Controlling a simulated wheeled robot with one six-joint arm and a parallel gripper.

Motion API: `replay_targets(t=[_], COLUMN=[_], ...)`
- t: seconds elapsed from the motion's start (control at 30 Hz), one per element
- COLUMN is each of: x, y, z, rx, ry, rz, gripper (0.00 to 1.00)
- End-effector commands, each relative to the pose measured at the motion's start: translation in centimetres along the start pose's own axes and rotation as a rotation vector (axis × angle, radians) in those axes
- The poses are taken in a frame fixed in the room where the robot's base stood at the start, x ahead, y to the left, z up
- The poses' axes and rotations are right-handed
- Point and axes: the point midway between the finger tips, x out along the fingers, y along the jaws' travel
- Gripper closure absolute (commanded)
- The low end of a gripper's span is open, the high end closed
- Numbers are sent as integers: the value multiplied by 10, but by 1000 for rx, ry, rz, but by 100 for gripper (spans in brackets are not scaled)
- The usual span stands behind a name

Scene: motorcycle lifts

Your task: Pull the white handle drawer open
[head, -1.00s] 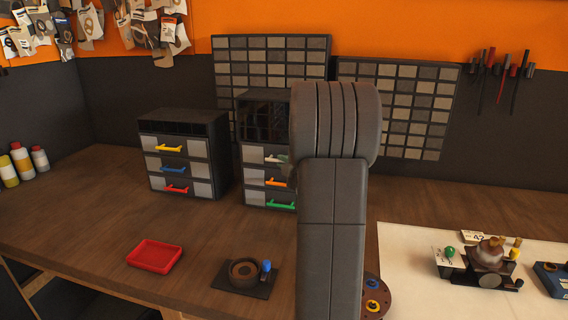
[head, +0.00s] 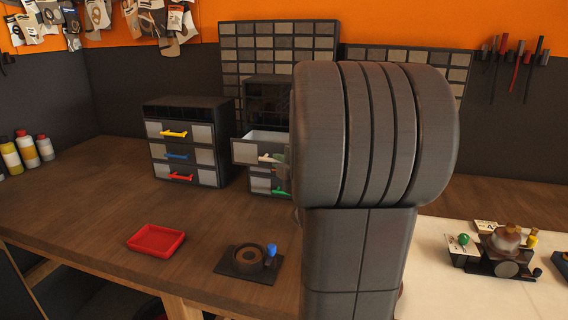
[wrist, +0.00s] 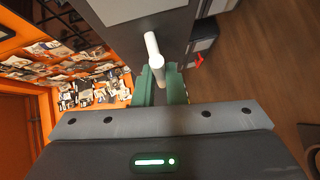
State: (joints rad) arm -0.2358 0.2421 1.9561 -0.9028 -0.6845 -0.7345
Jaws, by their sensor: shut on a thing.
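The white handle (head: 267,158) sits on the top drawer (head: 244,152) of the right-hand cabinet (head: 268,92). That drawer stands out from the cabinet, and its pale open inside shows from above. My gripper (wrist: 161,75) has green fingers shut on the white handle, which shows in the wrist view (wrist: 152,48) with one end poking out past the fingertips. In the head view my arm hides most of the gripper and the right side of the cabinet. The green handle (head: 279,191) of the bottom drawer is partly visible; the middle drawer's handle is hidden.
A second cabinet (head: 186,142) with yellow, blue and red handles stands to the left. A red tray (head: 157,239) and a dark block with a ring (head: 247,261) lie on the wooden bench in front. Bare wood lies between them and the cabinets.

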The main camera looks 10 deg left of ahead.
Motion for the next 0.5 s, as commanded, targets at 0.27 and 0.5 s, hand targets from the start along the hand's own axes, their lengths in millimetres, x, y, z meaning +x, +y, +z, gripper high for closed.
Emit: replay_targets(t=[0.27, 0.5], x=[-3, -3], y=[-1, -1], z=[-3, -3], rx=[0, 0], ry=[0, 0], rz=[-1, 0], gripper=[100, 67])
